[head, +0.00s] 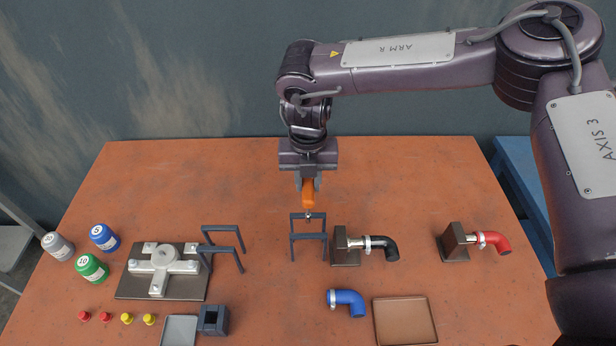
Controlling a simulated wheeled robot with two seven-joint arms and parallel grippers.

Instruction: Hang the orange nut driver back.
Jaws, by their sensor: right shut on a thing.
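The orange nut driver (308,193) is held upright in my right gripper (308,182), which is shut on its handle. Its metal lower end points down, just above or behind the top of a dark grey frame stand (308,236); I cannot tell whether they touch. A second dark frame stand (224,248) is to the left, beside the plate with the light metal part. Neither stand shows a tool hanging in it. My left gripper is not in view.
Right of the stand, a bracket holds a black hose elbow (383,247); farther right is a red one (494,241). A blue elbow (346,302) and brown tray (405,322) lie in front. Bottles (92,267) and a metal part (163,267) are left. The table's back is clear.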

